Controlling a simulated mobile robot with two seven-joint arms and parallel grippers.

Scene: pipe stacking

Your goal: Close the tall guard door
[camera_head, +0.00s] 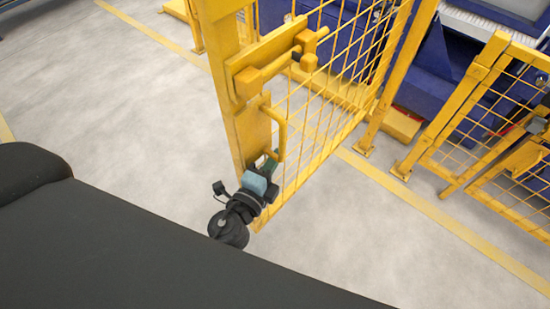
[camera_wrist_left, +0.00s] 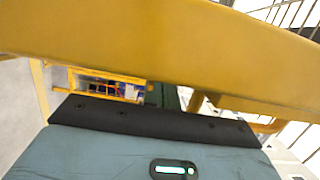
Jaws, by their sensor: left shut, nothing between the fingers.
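The tall guard door (camera_head: 330,105) is a yellow frame with wire mesh, standing open at an angle to the fence on the right in the head view. Its near upright carries a latch (camera_head: 275,62) and, below it, a looped handle (camera_head: 281,133). My left gripper (camera_head: 269,163) is at the lower end of the handle, close to the door's near edge. It is shut with nothing held; whether its fingers touch the handle is unclear. In the left wrist view a broad yellow bar (camera_wrist_left: 150,45) crosses just ahead of the gripper, partly hiding its fingers. My right gripper is not in view.
A lower yellow mesh fence (camera_head: 480,125) stands at the right, with a gap between it and the door. Blue machinery (camera_head: 440,70) lies behind. Yellow lines (camera_head: 440,215) mark the grey floor, which is clear at the left and the lower right.

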